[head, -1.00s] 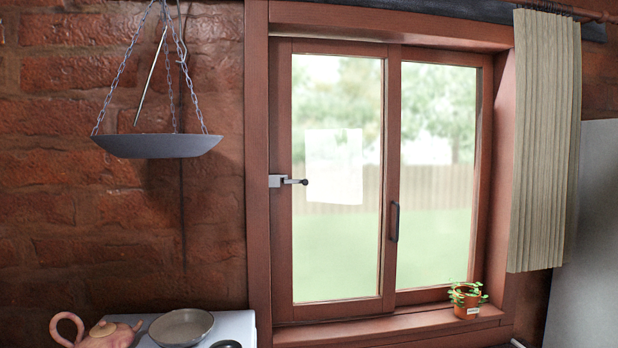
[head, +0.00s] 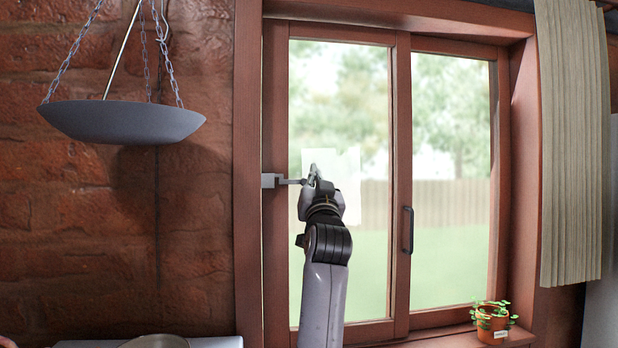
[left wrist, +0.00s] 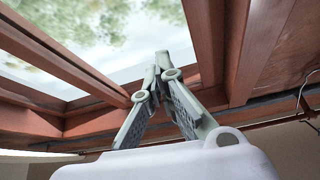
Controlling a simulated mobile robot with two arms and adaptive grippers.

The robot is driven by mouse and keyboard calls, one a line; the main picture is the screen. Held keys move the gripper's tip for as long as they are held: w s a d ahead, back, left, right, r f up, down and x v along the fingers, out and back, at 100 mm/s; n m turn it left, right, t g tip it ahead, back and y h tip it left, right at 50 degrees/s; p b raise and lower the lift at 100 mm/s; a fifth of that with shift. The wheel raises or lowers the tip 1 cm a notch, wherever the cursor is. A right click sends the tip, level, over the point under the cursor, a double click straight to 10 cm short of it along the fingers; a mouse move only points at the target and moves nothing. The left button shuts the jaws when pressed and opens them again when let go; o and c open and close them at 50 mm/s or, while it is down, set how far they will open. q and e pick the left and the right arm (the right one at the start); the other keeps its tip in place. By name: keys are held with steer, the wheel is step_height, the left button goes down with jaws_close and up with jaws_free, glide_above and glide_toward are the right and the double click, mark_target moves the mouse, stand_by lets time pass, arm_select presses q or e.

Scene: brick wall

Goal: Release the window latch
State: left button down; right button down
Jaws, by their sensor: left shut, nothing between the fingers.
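The window latch (head: 270,181) is a small grey block with a short lever on the left side of the wooden window frame. The lever points right and its end is partly hidden by my left gripper. My left gripper (head: 313,176) is at the lever's right end, in front of the glass; I cannot tell whether it touches. In the left wrist view its fingertips (left wrist: 163,62) are together with nothing between them. The latch cannot be made out in that view. The window (head: 405,130) looks closed. My right gripper is not in view.
A hanging grey pan (head: 122,122) on chains is left of the window. A potted plant (head: 493,325) stands on the right of the sill. A pleated curtain (head: 573,150) hangs at the right. A dark handle (head: 407,230) is on the window's middle upright.

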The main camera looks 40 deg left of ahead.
mark_target(287, 180)
arm_select(q)
steer(key=shift+d+r, duration=0.1)
steer(key=p+x, duration=0.6)
steer(key=x, duration=0.4)
steer(key=f, duration=0.2)
steer(key=a+f+p, duration=0.1)
steer(key=f, duration=0.1)
steer(key=shift+f, duration=0.15)
steer(key=shift+w+f, duration=0.1)
stand_by(0.3)
